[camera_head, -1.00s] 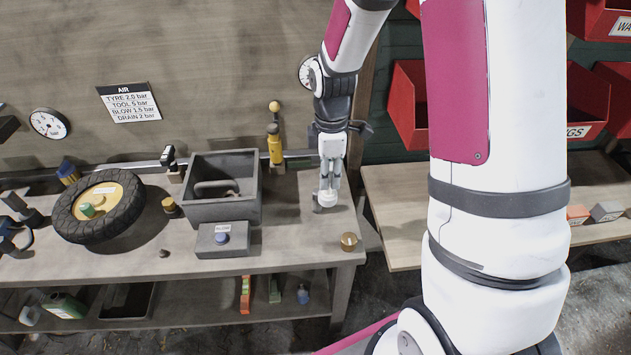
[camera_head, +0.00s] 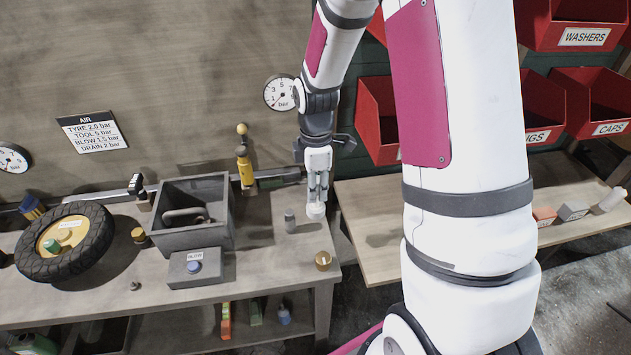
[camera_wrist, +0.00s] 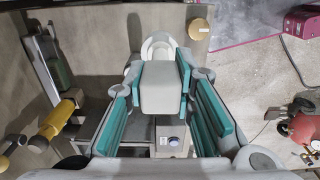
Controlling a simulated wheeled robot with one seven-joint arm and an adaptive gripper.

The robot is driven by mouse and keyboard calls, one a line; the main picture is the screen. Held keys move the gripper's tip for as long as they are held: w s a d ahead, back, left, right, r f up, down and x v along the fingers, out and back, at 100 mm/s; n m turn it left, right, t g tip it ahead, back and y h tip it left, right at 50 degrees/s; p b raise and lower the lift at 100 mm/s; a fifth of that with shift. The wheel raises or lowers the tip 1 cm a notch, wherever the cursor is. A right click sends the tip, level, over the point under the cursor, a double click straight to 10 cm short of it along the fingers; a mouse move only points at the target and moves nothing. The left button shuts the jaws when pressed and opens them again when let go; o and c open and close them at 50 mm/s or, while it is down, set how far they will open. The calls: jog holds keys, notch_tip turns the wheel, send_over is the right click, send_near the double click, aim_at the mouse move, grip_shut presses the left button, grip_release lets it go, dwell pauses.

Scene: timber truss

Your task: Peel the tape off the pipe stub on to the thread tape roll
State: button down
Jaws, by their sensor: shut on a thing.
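My gripper (camera_head: 317,196) is shut on a small white round thing, likely the thread tape roll (camera_head: 316,210), held above the right end of the bench. In the wrist view the white ring (camera_wrist: 158,43) shows at the fingertips, beyond a pale block between the teal finger pads. A small grey upright cylinder, likely the pipe stub (camera_head: 290,220), stands on the bench just left of the roll, with a gap between them. Whether tape is on it is too small to tell. I cannot make out the stub in the wrist view.
A brass knob (camera_head: 323,260) sits at the bench's front right corner. A grey bin (camera_head: 194,240) and a box with a blue button (camera_head: 201,268) stand to the left, with a tyre (camera_head: 66,243) farther left. A yellow-handled tool (camera_head: 245,168) stands behind.

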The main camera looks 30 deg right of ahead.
aim_at(311, 205)
jog(key=shift+f+b, duration=1)
jog(key=shift+f, duration=2.9)
jog(key=shift+w+a+b, duration=0.25)
jog(key=shift+w+a, duration=0.2)
jog(key=shift+w, duration=0.3)
jog(key=shift+w+a+b, duration=0.25)
jog(key=shift+w+a, duration=0.2)
jog(key=shift+w, duration=0.25)
jog(key=shift+w+a, duration=0.25)
jog(key=shift+w, duration=0.2)
jog(key=shift+s+d, duration=0.1)
jog(key=shift+s, duration=0.05)
jog(key=shift+s+d+p, duration=0.4)
jog(key=shift+s+p, duration=0.15)
jog(key=shift+s, duration=0.15)
jog(key=shift+s+d+p, duration=0.4)
jog(key=shift+s+p, duration=0.1)
jog(key=shift+s, duration=0.2)
jog(key=shift+a, duration=0.15)
